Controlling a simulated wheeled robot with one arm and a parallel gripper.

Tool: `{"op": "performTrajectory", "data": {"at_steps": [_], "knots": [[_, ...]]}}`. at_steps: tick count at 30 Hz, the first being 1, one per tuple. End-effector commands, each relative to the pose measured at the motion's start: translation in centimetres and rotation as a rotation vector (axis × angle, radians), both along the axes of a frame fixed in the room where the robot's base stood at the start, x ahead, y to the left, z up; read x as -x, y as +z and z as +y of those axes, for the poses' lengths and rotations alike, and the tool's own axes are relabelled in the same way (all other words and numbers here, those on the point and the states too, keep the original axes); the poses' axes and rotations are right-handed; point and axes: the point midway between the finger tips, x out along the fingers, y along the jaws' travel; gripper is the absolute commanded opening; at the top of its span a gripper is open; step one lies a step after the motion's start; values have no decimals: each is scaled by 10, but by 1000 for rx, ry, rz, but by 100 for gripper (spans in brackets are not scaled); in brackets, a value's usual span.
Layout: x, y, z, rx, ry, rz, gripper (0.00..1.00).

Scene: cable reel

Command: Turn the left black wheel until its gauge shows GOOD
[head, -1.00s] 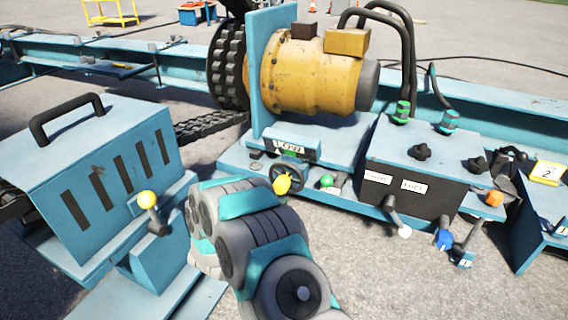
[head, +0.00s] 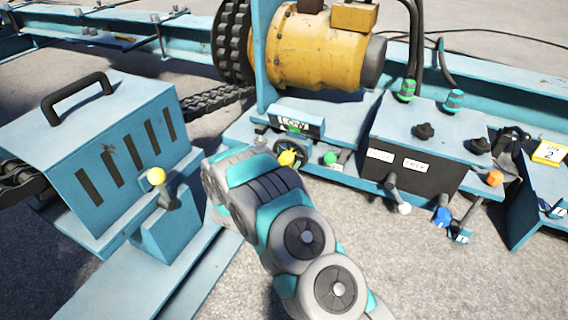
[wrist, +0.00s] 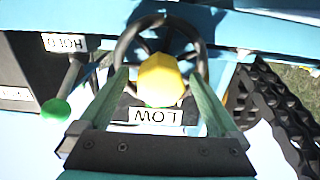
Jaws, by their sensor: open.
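The left black wheel (head: 276,147) sits below its gauge (head: 297,122), which reads LOW with a green patch under the word. The wheel carries a yellow knob (head: 288,158). In the wrist view the wheel (wrist: 124,47) and yellow knob (wrist: 160,78) are straight ahead, and the gauge (wrist: 157,116) shows LOW upside down. My gripper (wrist: 157,76) is open, one finger on each side of the knob in the picture. I cannot tell whether the fingers touch it. In the head view my arm hides the jaws.
A green-ball lever (head: 330,158) stands beside the wheel; a HOLD label (wrist: 64,43) is near it. A black panel box (head: 420,150) with several knobs and levers is right. A chain (wrist: 275,110) lies close to the gripper.

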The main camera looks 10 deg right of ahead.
Motion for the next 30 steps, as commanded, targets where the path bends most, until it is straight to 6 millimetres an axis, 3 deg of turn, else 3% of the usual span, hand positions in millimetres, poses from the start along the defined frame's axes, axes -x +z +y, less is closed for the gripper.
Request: {"op": "performTrajectory", "data": {"at_steps": [9,30], "knots": [[-2,0,-1,1,1,1,98],[-2,0,-1,1,0,1,19]]}}
